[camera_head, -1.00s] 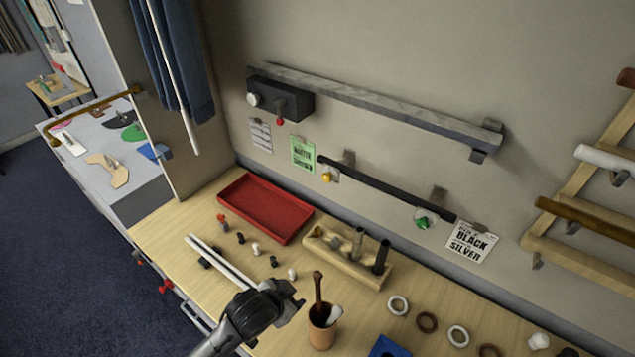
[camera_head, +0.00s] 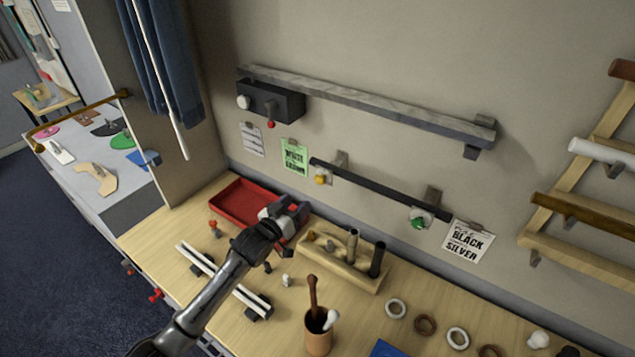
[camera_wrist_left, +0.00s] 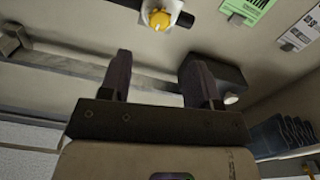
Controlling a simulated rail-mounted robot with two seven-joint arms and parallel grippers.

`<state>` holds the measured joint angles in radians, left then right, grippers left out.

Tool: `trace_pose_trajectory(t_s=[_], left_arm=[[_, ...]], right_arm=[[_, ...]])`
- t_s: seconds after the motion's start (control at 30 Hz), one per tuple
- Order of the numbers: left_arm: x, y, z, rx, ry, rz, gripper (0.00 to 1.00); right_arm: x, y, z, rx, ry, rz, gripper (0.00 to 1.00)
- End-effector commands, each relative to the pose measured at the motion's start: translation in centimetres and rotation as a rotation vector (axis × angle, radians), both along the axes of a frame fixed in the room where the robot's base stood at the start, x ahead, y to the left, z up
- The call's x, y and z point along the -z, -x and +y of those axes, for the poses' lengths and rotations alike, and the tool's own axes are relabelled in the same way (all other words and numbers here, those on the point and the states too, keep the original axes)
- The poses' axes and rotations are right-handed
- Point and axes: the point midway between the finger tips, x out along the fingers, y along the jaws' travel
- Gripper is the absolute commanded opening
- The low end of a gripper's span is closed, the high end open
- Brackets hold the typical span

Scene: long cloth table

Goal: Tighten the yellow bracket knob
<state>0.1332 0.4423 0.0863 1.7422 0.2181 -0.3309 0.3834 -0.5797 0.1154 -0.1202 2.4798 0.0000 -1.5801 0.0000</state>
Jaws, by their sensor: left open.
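The yellow bracket knob (camera_head: 320,179) sits on the wall bracket at the left end of the black rail (camera_head: 380,190). It also shows in the left wrist view (camera_wrist_left: 159,20), on a pale plate at the top. My left gripper (camera_head: 290,212) is over the right part of the red tray, below and left of the knob and apart from it. In the left wrist view its two dark fingers (camera_wrist_left: 160,80) stand wide apart with nothing between them. My right gripper is not in view.
A green knob (camera_head: 418,222) is at the rail's right end. A grey rail (camera_head: 370,100) with a black box (camera_head: 275,102) runs above. On the table are a red tray (camera_head: 237,203), a wooden block with pegs (camera_head: 340,270), a brown cup (camera_head: 318,338) and several rings.

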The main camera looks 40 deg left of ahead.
Motion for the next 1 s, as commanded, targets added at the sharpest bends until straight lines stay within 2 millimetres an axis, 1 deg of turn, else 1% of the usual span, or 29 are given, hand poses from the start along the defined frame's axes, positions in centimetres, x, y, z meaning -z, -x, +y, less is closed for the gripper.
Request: trace_pose_trajectory(t_s=[0.03, 0.2, 0.3, 0.5, 0.73, 1.0], left_arm=[[-0.3, -1.1, 0.1, 0.000, 0.000, 0.000, 0.57], [-0.3, -4.4, 0.4, -0.001, -0.001, 0.001, 0.57], [-0.3, -6.1, 0.5, -0.001, -0.002, 0.001, 0.57], [-0.1, -8.8, 0.7, -0.001, -0.002, 0.002, 0.57], [0.0, -10.5, 0.8, 0.000, -0.002, 0.003, 0.57], [0.0, -11.0, 0.8, 0.000, -0.002, 0.002, 0.57]], right_arm=[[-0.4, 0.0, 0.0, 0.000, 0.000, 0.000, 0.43], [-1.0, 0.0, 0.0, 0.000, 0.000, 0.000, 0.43], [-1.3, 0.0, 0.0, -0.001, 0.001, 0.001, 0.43], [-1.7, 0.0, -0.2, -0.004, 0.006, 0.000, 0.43], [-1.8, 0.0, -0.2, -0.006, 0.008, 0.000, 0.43], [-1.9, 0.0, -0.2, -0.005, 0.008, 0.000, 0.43]])
